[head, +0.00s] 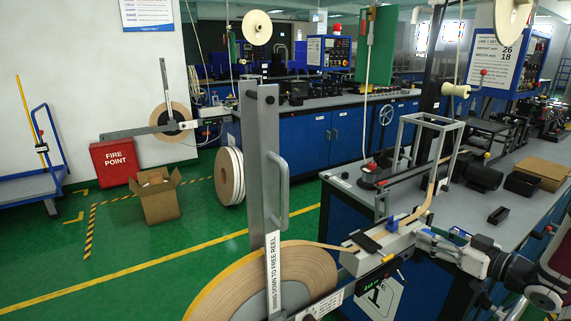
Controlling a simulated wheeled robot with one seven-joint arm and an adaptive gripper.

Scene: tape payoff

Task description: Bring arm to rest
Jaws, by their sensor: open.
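My arm reaches in from the lower right. My gripper (424,239) is at its end, beside the right end of a pale guide block (405,240) at the bench corner. The jaws look open and I see nothing held in them. I cannot tell whether they touch the block. A large tan tape reel (305,264) stands in the foreground. A strip of tape runs from it to the block and curves up behind it. A grey upright bar with a handle (256,160) stands in front of the reel; its label reads "swing down to free reel".
On the green floor are another cardboard box (158,200), a red fire point box (114,162) and a blue trolley (28,190).

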